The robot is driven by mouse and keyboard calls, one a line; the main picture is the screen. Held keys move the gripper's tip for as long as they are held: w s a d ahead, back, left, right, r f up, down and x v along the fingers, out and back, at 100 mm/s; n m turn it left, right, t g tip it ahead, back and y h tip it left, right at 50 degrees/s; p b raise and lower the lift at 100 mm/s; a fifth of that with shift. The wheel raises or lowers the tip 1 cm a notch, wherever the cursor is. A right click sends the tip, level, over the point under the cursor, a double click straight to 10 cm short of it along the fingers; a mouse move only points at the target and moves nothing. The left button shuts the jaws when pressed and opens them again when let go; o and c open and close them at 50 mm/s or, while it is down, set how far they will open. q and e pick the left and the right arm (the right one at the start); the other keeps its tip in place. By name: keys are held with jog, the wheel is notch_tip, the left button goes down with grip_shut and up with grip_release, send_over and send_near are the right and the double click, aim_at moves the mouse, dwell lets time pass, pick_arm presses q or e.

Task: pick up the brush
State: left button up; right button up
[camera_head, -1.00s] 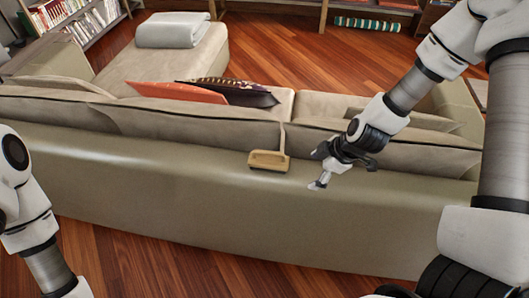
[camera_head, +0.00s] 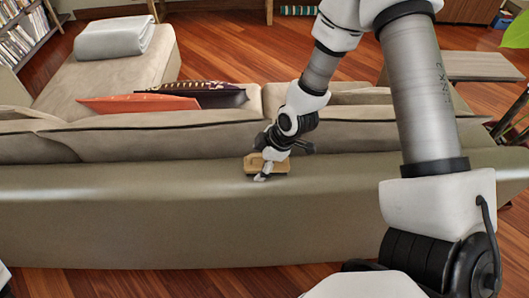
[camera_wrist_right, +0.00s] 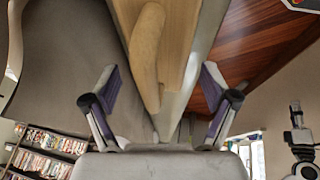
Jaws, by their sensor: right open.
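The brush (camera_head: 253,162) is tan and wooden, a flat block with a handle, and sits on top of the sofa's backrest. My right gripper (camera_head: 276,160) is at the brush and covers part of it in the head view. In the right wrist view my right gripper (camera_wrist_right: 161,80) is open, one finger on each side. The brush (camera_wrist_right: 172,45) lies ahead and between the fingers, with a gap to each. My left gripper is out of view.
The beige sofa (camera_head: 180,215) spans the view. Orange and dark patterned cushions (camera_head: 140,104) lie on its seat, and a folded grey blanket (camera_head: 115,37) lies at the far left. A low wooden table (camera_head: 480,67) stands at the right. Bookshelves (camera_head: 22,40) stand at the back left.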

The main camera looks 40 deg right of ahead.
jog(key=shift+w+a+f, duration=0.15)
jog(key=shift+w+f, duration=0.05)
jog(key=shift+f, duration=0.2)
jog(key=shift+s+r, duration=0.1)
jog(key=shift+s, duration=0.05)
jog(key=shift+d, duration=0.2)
jog(key=c, duration=0.3)
jog(key=shift+a, duration=0.1)
jog(key=c, duration=1)
